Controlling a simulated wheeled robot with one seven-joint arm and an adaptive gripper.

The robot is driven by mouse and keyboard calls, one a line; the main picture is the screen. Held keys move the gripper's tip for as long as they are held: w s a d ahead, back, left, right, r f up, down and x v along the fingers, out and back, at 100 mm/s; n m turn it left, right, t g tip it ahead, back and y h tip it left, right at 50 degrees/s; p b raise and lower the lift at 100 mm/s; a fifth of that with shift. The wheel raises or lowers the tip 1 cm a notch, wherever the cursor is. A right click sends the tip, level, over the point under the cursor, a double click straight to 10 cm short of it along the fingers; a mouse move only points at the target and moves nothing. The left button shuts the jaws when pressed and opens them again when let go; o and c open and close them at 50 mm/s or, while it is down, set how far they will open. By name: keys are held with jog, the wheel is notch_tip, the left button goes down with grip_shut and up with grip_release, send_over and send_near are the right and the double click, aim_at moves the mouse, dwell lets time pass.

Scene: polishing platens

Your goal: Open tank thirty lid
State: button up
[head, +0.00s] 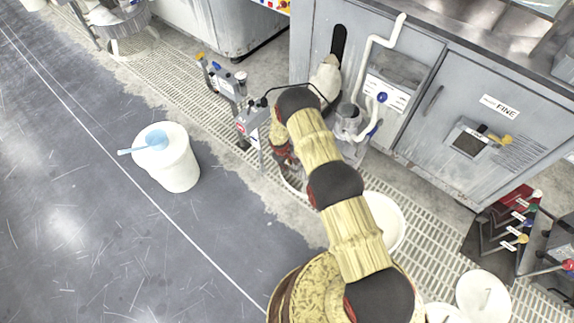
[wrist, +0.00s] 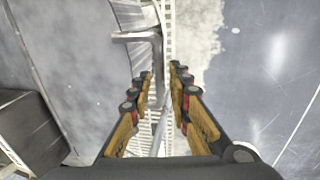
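I cannot make out a label reading thirty in either view, so I cannot tell which container is tank thirty or which lid is its own. My gripper (wrist: 160,76) has its two fingers apart in the wrist view. A grey metal bar or pipe (wrist: 158,95) shows in the gap between them, above or beyond pale grating; I cannot tell whether it touches them. In the head view my arm reaches toward the grey cabinet, and the gripper is mostly hidden near the small post.
A white bucket (head: 178,170) with a light blue item on top stands on the dark floor. A grey cabinet (head: 470,120) labelled FINE stands at right. A control post (head: 250,120) is beside my arm. White round items (head: 483,297) and a lever stand (head: 510,230) are at lower right. Floor at left is clear.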

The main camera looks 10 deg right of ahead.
grip_shut()
dwell(0.6)
